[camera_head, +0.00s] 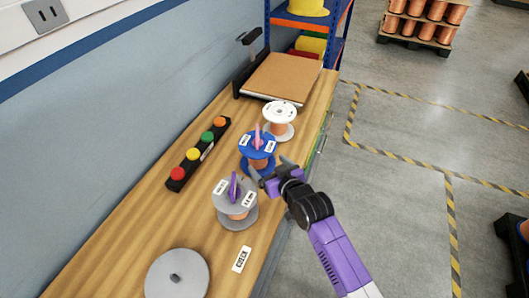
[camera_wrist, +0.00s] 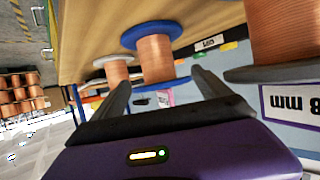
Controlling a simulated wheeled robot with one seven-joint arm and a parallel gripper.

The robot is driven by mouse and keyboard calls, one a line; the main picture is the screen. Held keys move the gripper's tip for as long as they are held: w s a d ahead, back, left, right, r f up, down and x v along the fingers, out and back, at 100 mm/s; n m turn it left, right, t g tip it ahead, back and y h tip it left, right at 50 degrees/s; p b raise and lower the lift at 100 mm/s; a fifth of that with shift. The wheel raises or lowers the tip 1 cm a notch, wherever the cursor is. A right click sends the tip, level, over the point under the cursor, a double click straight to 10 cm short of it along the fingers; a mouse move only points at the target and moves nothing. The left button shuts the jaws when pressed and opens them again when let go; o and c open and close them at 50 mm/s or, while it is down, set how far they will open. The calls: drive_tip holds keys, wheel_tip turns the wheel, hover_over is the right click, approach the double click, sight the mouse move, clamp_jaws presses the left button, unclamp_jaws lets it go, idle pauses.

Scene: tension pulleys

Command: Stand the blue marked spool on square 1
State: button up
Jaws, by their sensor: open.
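The blue spool (camera_head: 257,165) stands upright on the wooden bench, wound with copper wire, with white labels and a pink tag on its top flange. In the wrist view, the blue spool (camera_wrist: 155,58) appears inverted, beyond and between my fingers. My gripper (camera_head: 271,169) is open and empty, low beside the blue spool on its near right side. The wrist view shows both dark fingers of my gripper (camera_wrist: 163,90) spread apart. I cannot make out a square marked 1.
A grey spool (camera_head: 236,211) stands close at the left of my gripper, a white spool (camera_head: 280,128) behind the blue one. A button strip (camera_head: 200,153), a brown board (camera_head: 282,76), a grey disc (camera_head: 177,275) and a CHECK label (camera_head: 241,259) are on the bench (camera_head: 120,235).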

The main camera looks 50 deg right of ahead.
sight(258, 151)
drive_tip(key=x, duration=0.5)
drive_tip(key=shift+w+d, duration=0.1)
drive_tip(key=shift+w+d+p, duration=0.3)
drive_tip(key=shift+w+p, duration=0.15)
drive_tip(key=shift+w, duration=0.05)
drive_tip(key=shift+x, duration=2.1)
drive_tip(key=shift+d, duration=0.1)
drive_tip(key=shift+c, duration=0.5)
drive_tip(key=c, duration=1.8)
drive_tip(key=shift+r, duration=0.1)
clamp_jaws()
drive_tip(key=shift+r, duration=0.15)
